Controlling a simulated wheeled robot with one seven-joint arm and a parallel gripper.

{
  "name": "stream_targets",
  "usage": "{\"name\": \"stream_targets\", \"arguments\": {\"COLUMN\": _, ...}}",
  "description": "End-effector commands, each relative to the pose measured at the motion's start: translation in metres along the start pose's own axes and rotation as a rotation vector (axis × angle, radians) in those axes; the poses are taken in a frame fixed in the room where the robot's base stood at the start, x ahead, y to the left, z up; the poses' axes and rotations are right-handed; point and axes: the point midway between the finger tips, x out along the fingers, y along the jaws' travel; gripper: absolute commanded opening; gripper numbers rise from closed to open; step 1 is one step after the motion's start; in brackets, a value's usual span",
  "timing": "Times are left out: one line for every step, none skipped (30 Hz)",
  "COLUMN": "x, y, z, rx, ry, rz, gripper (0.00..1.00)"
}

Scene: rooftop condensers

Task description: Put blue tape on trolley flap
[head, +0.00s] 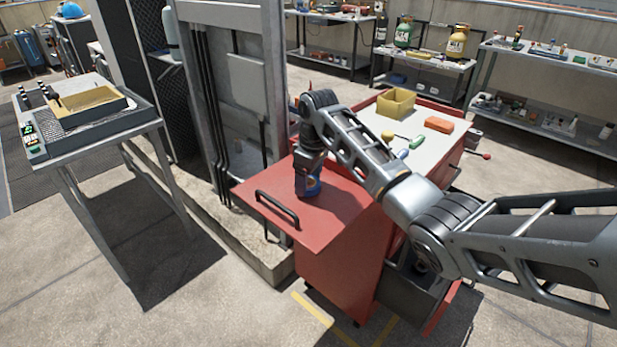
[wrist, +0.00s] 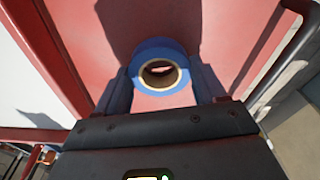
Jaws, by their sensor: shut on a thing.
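The blue tape (wrist: 160,50) is a roll with a tan core, seen in the wrist view between the two fingers of my gripper (wrist: 160,80). My gripper is shut on it. In the head view my gripper (head: 307,188) points down over the red trolley flap (head: 338,205), with a bit of the blue tape (head: 313,184) showing at its fingertips. The tape is at or just above the flap; I cannot tell whether it touches. The flap is level and has a black handle (head: 278,208) at its near left edge.
The trolley top (head: 388,120) behind holds a yellow bin (head: 395,103), an orange block (head: 438,125) and small tools. A grey cabinet (head: 235,90) stands left of the flap. A side table (head: 95,135) with a tray is at far left. The flap around the gripper is clear.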

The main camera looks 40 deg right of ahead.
Motion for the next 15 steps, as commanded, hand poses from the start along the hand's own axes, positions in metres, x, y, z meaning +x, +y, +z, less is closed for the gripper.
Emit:
{"name": "stream_targets", "arguments": {"x": 0.0006, "y": 0.0002, "z": 0.0001, "rx": 0.000, "ry": 0.000, "rz": 0.000, "gripper": 0.40}}
{"name": "stream_targets", "arguments": {"x": 0.0008, "y": 0.0002, "z": 0.0001, "rx": 0.000, "ry": 0.000, "rz": 0.000, "gripper": 0.40}}
{"name": "stream_targets", "arguments": {"x": 0.0007, "y": 0.0002, "z": 0.0001, "rx": 0.000, "ry": 0.000, "rz": 0.000, "gripper": 0.40}}
{"name": "stream_targets", "arguments": {"x": 0.0007, "y": 0.0002, "z": 0.0001, "rx": 0.000, "ry": 0.001, "rz": 0.000, "gripper": 0.40}}
{"name": "stream_targets", "arguments": {"x": 0.0007, "y": 0.0003, "z": 0.0001, "rx": 0.000, "ry": 0.001, "rz": 0.000, "gripper": 0.40}}
{"name": "stream_targets", "arguments": {"x": 0.0007, "y": 0.0003, "z": 0.0001, "rx": 0.000, "ry": 0.000, "rz": 0.000, "gripper": 0.40}}
{"name": "stream_targets", "arguments": {"x": 0.0007, "y": 0.0003, "z": 0.0001, "rx": 0.000, "ry": 0.000, "rz": 0.000, "gripper": 0.40}}
{"name": "stream_targets", "arguments": {"x": 0.0011, "y": 0.0003, "z": 0.0002, "rx": 0.000, "ry": 0.000, "rz": 0.000, "gripper": 0.40}}
{"name": "stream_targets", "arguments": {"x": 0.0021, "y": 0.0002, "z": 0.0003, "rx": 0.000, "ry": 0.000, "rz": 0.000, "gripper": 0.40}}
{"name": "stream_targets", "arguments": {"x": 0.0030, "y": 0.0002, "z": 0.0005, "rx": 0.000, "ry": 0.000, "rz": 0.000, "gripper": 0.40}}
{"name": "stream_targets", "arguments": {"x": 0.0033, "y": 0.0003, "z": 0.0005, "rx": 0.000, "ry": 0.000, "rz": 0.000, "gripper": 0.71}}
{"name": "stream_targets", "arguments": {"x": 0.0028, "y": 0.0005, "z": 0.0004, "rx": 0.000, "ry": 0.000, "rz": 0.001, "gripper": 0.75}}
{"name": "stream_targets", "arguments": {"x": 0.0028, "y": 0.0004, "z": 0.0004, "rx": 0.000, "ry": 0.000, "rz": 0.001, "gripper": 0.78}}
{"name": "stream_targets", "arguments": {"x": 0.0028, "y": 0.0004, "z": 0.0004, "rx": 0.000, "ry": 0.000, "rz": 0.000, "gripper": 0.81}}
{"name": "stream_targets", "arguments": {"x": 0.0027, "y": 0.0004, "z": 0.0004, "rx": 0.000, "ry": 0.000, "rz": 0.000, "gripper": 0.84}}
